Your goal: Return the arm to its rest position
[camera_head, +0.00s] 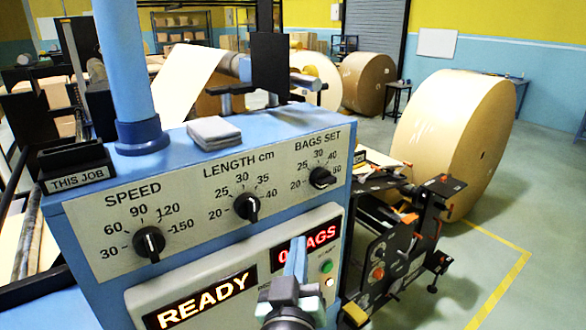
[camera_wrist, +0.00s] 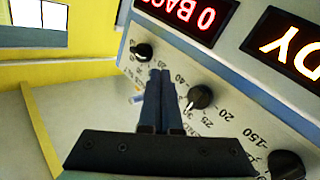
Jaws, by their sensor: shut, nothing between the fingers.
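My gripper (camera_head: 298,245) is in front of the lower right part of the blue machine's control panel (camera_head: 95,235), with its fingers together and nothing between them. It covers part of the red display (camera_head: 322,237), where "AGS" shows; the wrist view reads "0 BAGS". The shut fingers (camera_wrist: 160,76) also show in the wrist view, apparently apart from the panel. Three black knobs are on the panel: SPEED (camera_head: 149,243), LENGTH (camera_head: 246,206) and BAGS SET (camera_head: 321,178). The other display (camera_head: 200,301) reads "READY".
A grey pad (camera_head: 214,133) and a "THIS JOB" holder (camera_head: 76,166) sit on top of the machine beside a blue post (camera_head: 130,70). Black machinery (camera_head: 390,245) and a large kraft roll (camera_head: 455,135) stand to the right. Open floor (camera_head: 545,220) lies beyond.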

